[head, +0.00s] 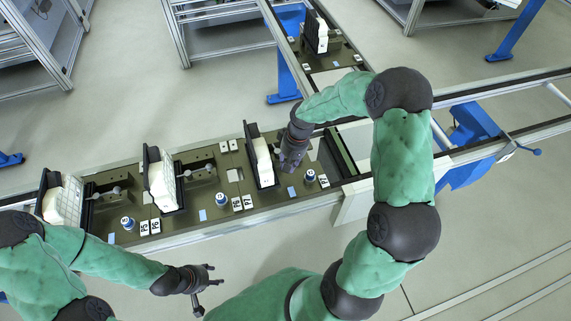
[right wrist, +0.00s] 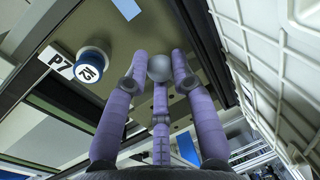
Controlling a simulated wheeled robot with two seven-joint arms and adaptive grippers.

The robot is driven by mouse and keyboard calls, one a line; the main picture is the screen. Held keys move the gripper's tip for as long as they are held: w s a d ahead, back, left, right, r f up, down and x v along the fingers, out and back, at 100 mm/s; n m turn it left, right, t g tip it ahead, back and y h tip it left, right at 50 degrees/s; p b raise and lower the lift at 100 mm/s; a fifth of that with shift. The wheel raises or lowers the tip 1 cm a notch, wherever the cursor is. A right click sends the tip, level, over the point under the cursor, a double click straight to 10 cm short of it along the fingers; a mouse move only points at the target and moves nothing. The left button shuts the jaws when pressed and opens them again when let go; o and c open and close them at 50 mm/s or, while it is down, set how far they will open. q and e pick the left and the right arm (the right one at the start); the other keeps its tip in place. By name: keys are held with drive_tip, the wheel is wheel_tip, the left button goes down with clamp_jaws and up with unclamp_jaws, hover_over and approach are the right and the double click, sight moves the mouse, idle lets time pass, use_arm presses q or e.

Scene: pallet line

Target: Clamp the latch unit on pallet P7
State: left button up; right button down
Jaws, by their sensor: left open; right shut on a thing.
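The latch unit (head: 264,160) is a white panel in a dark upright frame, standing on the olive pallet. The P7 label (head: 323,181) lies to its right, and the P7 label (right wrist: 55,60) also shows in the right wrist view. My right gripper (head: 290,158) is just right of the unit. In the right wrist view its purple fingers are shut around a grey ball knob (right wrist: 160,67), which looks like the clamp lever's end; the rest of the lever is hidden. The white panel (right wrist: 285,85) is beside the fingers. My left gripper (head: 205,283) is open and empty, in front of the line.
More pallets with white units (head: 162,182) stand to the left; ball-ended levers (head: 187,172) show there. A blue-and-white round knob (head: 310,176) is near the P7 label. The conveyor rail (head: 240,222) runs along the front. Floor before it is clear.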

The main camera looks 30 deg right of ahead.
drive_tip(key=w+d+n, duration=0.1)
drive_tip(key=d+n, duration=0.1)
drive_tip(key=n, duration=0.2)
drive_tip(key=w+d+n+g, duration=0.1)
drive_tip(key=w+d+n, duration=0.1)
drive_tip(key=n, duration=0.2)
drive_tip(key=w+d+n+g, duration=0.1)
drive_tip(key=d+n, duration=0.1)
drive_tip(key=n, duration=0.2)
drive_tip(key=shift+w+d+n+h, duration=0.15)
drive_tip(key=shift+d+n+h, duration=0.15)
drive_tip(key=shift+d+h, duration=0.1)
drive_tip(key=shift+w+d+n, duration=0.2)
drive_tip(key=shift+w+n, duration=0.3)
drive_tip(key=shift+n, duration=0.35)
drive_tip(key=shift+w+d+n, duration=0.15)
drive_tip(key=shift+w+n, duration=0.35)
drive_tip(key=shift+n, duration=0.35)
drive_tip(key=shift+h, duration=0.3)
drive_tip(key=c, duration=1)
unclamp_jaws()
drive_tip(key=shift+w, duration=0.1)
drive_tip(key=shift+c, duration=0.2)
wheel_tip(320, 180, up, 12)
drive_tip(key=w, duration=0.2)
drive_tip(key=shift+d+f, duration=0.15)
drive_tip(key=shift+d, duration=0.3)
